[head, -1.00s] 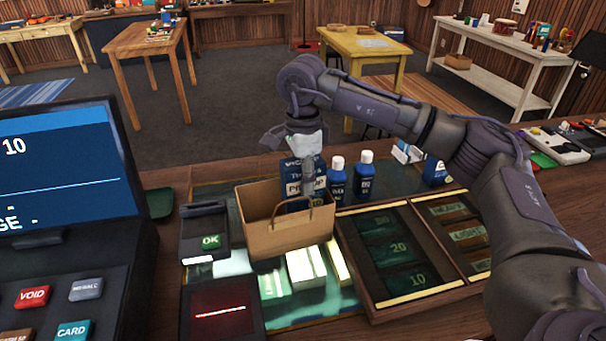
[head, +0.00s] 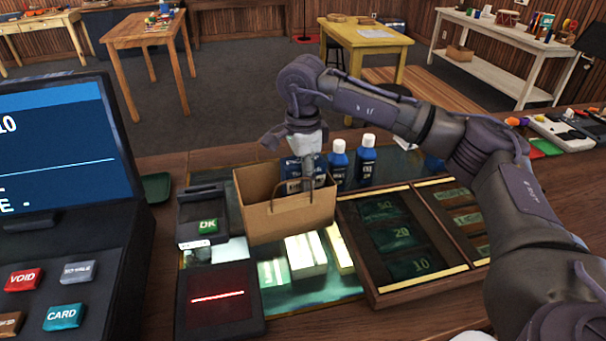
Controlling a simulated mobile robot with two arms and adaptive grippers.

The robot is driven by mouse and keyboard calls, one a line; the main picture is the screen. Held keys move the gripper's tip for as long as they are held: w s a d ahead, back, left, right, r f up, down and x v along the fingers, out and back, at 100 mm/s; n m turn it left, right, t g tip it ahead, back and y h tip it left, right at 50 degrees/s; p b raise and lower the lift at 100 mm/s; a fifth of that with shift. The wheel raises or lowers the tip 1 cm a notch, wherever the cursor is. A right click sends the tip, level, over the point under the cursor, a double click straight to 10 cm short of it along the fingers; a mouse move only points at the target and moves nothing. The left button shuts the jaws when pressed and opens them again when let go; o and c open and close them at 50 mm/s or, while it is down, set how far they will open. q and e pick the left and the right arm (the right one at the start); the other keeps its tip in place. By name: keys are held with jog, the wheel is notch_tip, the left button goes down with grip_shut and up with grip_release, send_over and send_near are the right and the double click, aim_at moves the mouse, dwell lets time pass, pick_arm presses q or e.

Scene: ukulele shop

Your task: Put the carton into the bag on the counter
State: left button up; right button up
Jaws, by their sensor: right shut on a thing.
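The brown paper bag (head: 290,222) stands open on the counter, its handle up at the front. The carton (head: 291,172), blue with a white label, is at the bag's mouth. Its lower part is hidden behind the bag's front wall, and its top shows above the rim. My right gripper (head: 308,182) points down over the bag and is shut on the carton; its fingertips are partly hidden by the carton and bag handle. My left gripper is out of view.
Two blue bottles (head: 365,160) stand just behind and right of the bag. A cash tray (head: 425,291) lies to its right. A card terminal (head: 203,217), a scanner (head: 222,311) and the register (head: 68,220) are at left.

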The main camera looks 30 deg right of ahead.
jog(key=o, duration=1.3)
notch_tip(320, 180, up, 12)
jog(key=shift+r, duration=0.1)
